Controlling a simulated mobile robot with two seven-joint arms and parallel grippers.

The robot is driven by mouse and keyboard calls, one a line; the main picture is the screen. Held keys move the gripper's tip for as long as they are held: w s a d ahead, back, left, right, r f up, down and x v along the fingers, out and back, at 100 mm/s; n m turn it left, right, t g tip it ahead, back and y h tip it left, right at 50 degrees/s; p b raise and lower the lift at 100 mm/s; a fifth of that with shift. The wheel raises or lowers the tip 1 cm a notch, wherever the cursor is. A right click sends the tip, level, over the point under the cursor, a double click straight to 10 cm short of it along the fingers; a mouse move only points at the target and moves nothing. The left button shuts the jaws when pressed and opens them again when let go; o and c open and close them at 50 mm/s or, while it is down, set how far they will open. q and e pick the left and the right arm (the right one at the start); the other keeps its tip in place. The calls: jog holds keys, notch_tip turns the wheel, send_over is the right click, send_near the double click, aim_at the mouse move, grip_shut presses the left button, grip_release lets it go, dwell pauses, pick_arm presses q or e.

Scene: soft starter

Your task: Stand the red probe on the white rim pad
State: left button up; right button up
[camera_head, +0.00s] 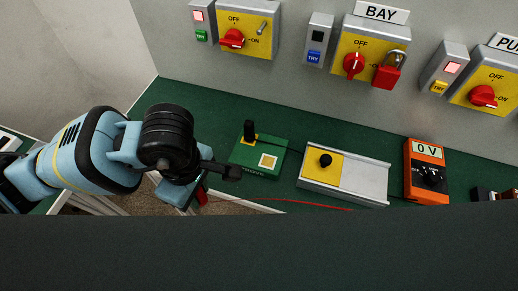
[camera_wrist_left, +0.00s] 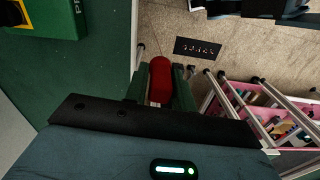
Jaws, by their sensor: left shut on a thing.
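The red probe (camera_head: 203,198) is held in my left gripper (camera_head: 201,188), low over the front edge of the green bench, partly hidden by the gripper and wrist. In the left wrist view the red probe (camera_wrist_left: 160,78) sits between the two dark green fingers (camera_wrist_left: 160,92). The green probe box (camera_head: 245,165) lies on the bench to the right of the gripper. A corner of the box (camera_wrist_left: 45,18) shows in the left wrist view. My right gripper is out of view.
A grey tray with a yellow panel and black knob (camera_head: 360,182) and an orange 0 V meter (camera_head: 426,170) stand further right. A red lead (camera_head: 300,203) lies along the front. Switch panels line the wall. A pink-lined cart (camera_wrist_left: 285,125) stands below the bench.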

pick_arm(q)
jog(key=shift+w+a+r+m, duration=0.1)
jog(key=shift+w+a+m, duration=0.3)
jog(key=shift+m, duration=0.1)
jog(key=w+a+r+m, duration=0.3)
jog(key=w+a+m, duration=0.3)
jog(key=a+m, duration=0.3)
jog(key=shift+r+m, duration=0.4)
jog(key=shift+m, duration=1.2)
jog(key=shift+d, duration=0.1)
